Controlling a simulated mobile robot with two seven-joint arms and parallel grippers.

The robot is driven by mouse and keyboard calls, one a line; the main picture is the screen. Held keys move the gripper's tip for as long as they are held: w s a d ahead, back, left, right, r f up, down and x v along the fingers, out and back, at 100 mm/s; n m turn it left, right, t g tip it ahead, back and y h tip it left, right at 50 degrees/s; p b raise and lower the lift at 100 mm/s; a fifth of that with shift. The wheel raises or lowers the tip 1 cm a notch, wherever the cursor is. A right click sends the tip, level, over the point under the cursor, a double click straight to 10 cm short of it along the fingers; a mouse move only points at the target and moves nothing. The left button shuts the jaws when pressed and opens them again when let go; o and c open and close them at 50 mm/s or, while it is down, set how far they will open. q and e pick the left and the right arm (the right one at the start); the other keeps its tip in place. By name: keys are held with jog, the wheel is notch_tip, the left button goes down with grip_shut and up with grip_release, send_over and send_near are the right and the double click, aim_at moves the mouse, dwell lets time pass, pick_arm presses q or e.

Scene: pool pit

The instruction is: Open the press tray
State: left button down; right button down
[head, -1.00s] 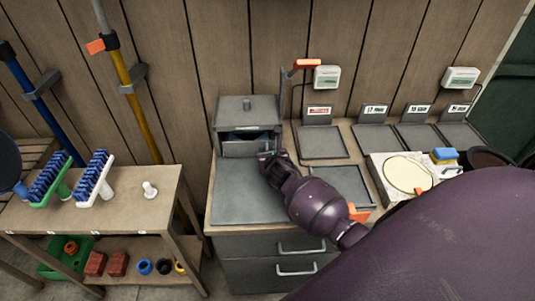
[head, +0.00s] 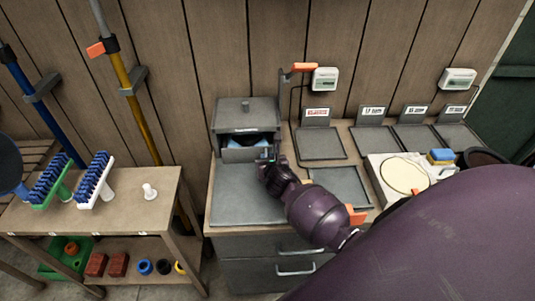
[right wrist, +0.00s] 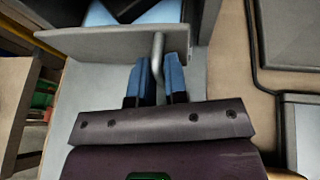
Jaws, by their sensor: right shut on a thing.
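The press (head: 247,113) is a grey box with a knob on its lid, standing at the back left of the workbench. Its tray (head: 242,155) is partly pulled out of the front, with something blue showing inside. In the right wrist view the tray's front panel (right wrist: 110,42) spans the top, with blue pieces behind it. My right gripper (head: 271,154) is at the right part of the tray front. In the right wrist view its blue fingers (right wrist: 160,80) are shut on the tray's metal handle (right wrist: 157,50). My left gripper is not in view.
A grey mat (head: 245,195) lies in front of the press. An orange-handled lever (head: 304,67) stands to its right, near labelled grey trays (head: 320,143). Drawers (head: 272,262) are below. A side table (head: 130,215) with brushes stands at left. My arm hides the bench's right front.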

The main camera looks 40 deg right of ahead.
jog(key=s+a+p, duration=0.1)
jog(key=s+a, duration=0.1)
jog(key=s, duration=0.1)
jog(key=s+a+p, duration=0.1)
jog(key=s+a, duration=0.1)
jog(key=s, duration=0.1)
jog(key=s+a+p, duration=0.1)
jog(key=s+a, duration=0.1)
jog(key=s, duration=0.1)
jog(key=shift+s+r+p, duration=0.1)
jog(key=shift+r+p, duration=0.05)
jog(key=shift+p, duration=0.25)
jog(key=s+a, duration=0.1)
jog(key=s, duration=0.1)
jog(key=s+a+p, duration=0.1)
jog(key=s, duration=0.1)
jog(key=s+a, duration=0.2)
jog(key=s, duration=0.1)
jog(key=shift+a, duration=0.1)
jog(key=shift+s+a, duration=0.5)
jog(key=shift+s, duration=0.2)
jog(key=c, duration=1.2)
grip_release()
jog(key=shift+d, duration=0.1)
